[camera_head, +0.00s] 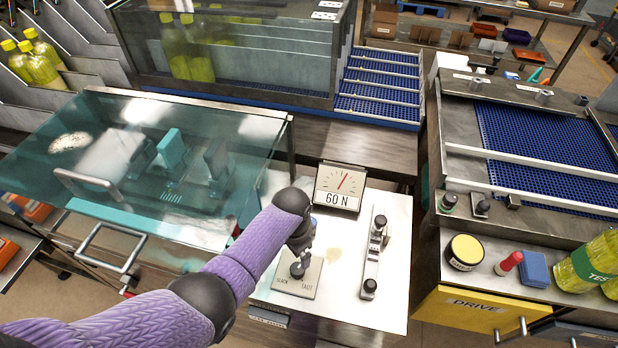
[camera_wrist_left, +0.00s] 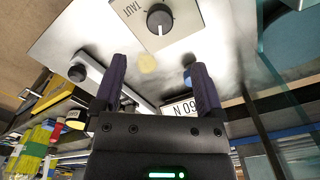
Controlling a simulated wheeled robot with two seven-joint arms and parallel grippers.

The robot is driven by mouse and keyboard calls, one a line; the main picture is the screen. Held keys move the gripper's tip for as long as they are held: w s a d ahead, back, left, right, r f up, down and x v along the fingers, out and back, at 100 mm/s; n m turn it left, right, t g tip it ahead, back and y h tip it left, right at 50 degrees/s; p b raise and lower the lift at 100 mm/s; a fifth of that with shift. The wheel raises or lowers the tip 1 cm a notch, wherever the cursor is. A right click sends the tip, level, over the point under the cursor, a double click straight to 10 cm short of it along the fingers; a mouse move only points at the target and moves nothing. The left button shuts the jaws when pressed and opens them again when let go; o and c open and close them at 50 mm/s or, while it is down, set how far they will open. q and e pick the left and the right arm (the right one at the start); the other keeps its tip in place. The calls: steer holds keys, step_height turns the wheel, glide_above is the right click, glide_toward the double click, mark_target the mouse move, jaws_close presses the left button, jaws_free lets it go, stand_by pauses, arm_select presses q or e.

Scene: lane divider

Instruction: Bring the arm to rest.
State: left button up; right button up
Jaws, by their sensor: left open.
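My left gripper (camera_head: 300,262) is above the pale bench panel (camera_head: 395,300), reached by my purple arm from the lower left. In the wrist view its two dark fingers (camera_wrist_left: 160,88) are apart with nothing between them. The knob plate (camera_head: 290,289), lettered TAUT at one end, lies just below the gripper and is partly covered by it. Its dark round knob (camera_wrist_left: 159,18) shows whole in the wrist view, beyond the fingertips and apart from them. My right gripper is not in view.
A dial gauge (camera_head: 340,188) reading 60 N stands behind the gripper. A metal rail with black knobs (camera_head: 374,258) lies to its right. A clear guard with a handle (camera_head: 75,190) covers the left side. A yellow DRIVE box (camera_head: 470,308) stands at right.

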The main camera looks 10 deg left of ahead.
arm_select(q)
steer(key=s+a+r+n+t, duration=0.25)
steer(key=s+r, duration=0.35)
steer(key=s, duration=0.3)
steer(key=s+a+r+n+t, duration=0.15)
steer(key=s+r+n, duration=0.3)
steer(key=s, duration=0.45)
step_height(320, 180, down, 32)
steer(key=s+f+m+g+b, duration=0.1)
steer(key=s+g+b, duration=0.15)
steer(key=b, duration=1.15)
steer(key=s+a+f+b, duration=0.1)
steer(key=s+f+b, duration=0.3)
steer(key=f, duration=0.5)
steer(key=s+a+f+b, duration=0.2)
steer(key=s+f+b, duration=0.2)
steer(key=s+f, duration=0.5)
steer(key=shift+s+a+f+m+g+b, duration=0.15)
steer(key=shift+a+f+m+g+b, duration=0.15)
steer(key=shift+g+b, duration=0.15)
steer(key=shift+r, duration=0.1)
